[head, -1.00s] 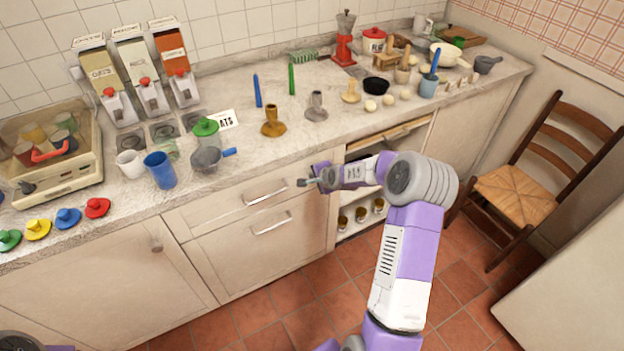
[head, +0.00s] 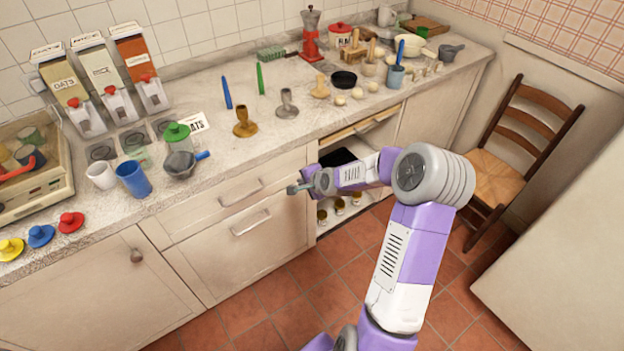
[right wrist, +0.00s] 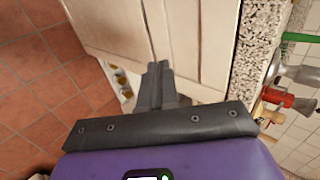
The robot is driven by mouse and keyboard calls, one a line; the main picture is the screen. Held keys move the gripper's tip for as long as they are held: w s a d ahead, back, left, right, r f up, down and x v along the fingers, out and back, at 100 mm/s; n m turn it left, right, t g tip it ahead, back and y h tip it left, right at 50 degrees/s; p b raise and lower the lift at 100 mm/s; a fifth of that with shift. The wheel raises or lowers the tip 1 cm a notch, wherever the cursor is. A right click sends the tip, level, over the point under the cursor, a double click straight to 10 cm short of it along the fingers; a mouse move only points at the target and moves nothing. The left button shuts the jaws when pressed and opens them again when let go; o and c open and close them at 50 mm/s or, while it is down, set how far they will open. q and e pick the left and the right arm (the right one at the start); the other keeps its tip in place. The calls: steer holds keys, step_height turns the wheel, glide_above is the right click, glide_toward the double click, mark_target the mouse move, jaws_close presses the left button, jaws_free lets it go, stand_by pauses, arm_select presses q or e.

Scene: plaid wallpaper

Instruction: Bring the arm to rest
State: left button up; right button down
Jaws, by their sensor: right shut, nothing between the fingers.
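My right arm reaches in from the bottom right in the head view. Its gripper (head: 293,189) is shut and empty, in front of the counter's cabinet, near the drawer fronts and the left side of the open shelf niche. In the right wrist view the shut fingers (right wrist: 157,82) point towards the pale cabinet fronts, with nothing between them. My left gripper does not show in the head view.
The counter (head: 240,110) carries candle holders, cups, dispensers and several small items. Below it are drawers (head: 250,221) and an open niche with jars (head: 340,206). A wooden chair (head: 510,150) stands at the right. The tiled floor (head: 270,305) is clear in front.

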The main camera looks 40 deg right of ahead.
steer(key=shift+p+v, duration=0.55)
steer(key=shift+v, duration=1.5)
steer(key=shift+f, duration=0.1)
steer(key=s+a+f+n+g+y, duration=0.2)
steer(key=s+a+f+n, duration=0.15)
steer(key=a+f, duration=0.5)
steer(key=s+a+f+n+g+y, duration=0.2)
steer(key=a+f+n, duration=0.35)
steer(key=a, duration=0.65)
steer(key=s+a+f+n+g, duration=0.2)
steer(key=s+a+f+n, duration=0.1)
steer(key=s+a, duration=0.2)
steer(key=s+a+f+n+g+y+p, duration=0.1)
steer(key=s+a+f+n+g, duration=0.2)
steer(key=s, duration=0.7)
steer(key=a+f+n, duration=0.1)
steer(key=a, duration=0.1)
steer(key=shift+s+a+f, duration=0.15)
steer(key=shift+a+f, duration=0.05)
steer(key=shift+a, duration=0.15)
